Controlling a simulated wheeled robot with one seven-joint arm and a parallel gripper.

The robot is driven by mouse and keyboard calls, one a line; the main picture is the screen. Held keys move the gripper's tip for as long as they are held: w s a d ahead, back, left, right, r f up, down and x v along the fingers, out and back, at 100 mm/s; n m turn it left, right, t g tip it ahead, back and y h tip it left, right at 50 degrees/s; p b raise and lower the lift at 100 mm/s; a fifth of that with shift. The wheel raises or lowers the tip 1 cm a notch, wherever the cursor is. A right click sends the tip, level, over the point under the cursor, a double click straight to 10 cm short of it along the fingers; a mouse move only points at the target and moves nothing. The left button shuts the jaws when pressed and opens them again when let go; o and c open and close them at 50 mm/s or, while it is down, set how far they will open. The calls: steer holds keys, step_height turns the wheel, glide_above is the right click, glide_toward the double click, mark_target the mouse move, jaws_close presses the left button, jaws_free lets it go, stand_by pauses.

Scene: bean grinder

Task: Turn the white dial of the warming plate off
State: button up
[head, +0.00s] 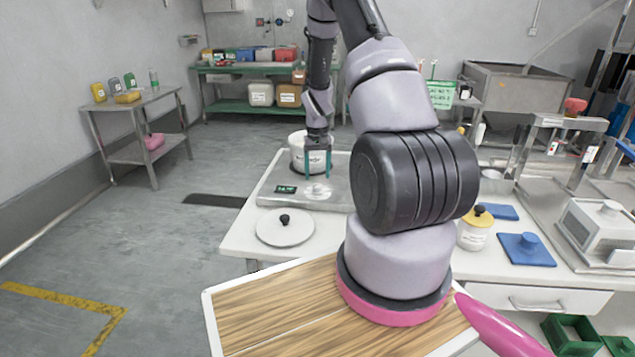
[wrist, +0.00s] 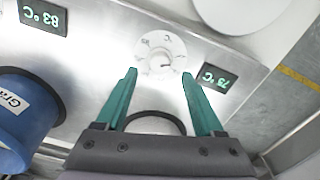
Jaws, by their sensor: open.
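The warming plate (head: 270,198) is a grey metal box on the white table; its metal top also shows in the wrist view (wrist: 95,60). Its white dial (head: 317,190) sits on the front part. In the wrist view the round dial (wrist: 160,52) has dark scale marks and a knob in its middle, between two displays reading 83 °C (wrist: 44,15) and 75 °C (wrist: 215,77). My gripper (head: 318,175) is open and empty, pointing down over the dial. In the wrist view its green fingertips (wrist: 158,74) lie either side of the dial's lower edge, apparently not touching it.
A white pot (head: 297,150) stands just behind my gripper. A blue container (wrist: 22,115) stands left in the wrist view. A round white lid with a black knob (head: 285,226) lies in front of the plate. A yellow-lidded jar (head: 476,230) stands right of my arm.

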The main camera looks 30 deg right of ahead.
mark_target(317, 185)
step_height(317, 185, up, 6)
stand_by(0.6)
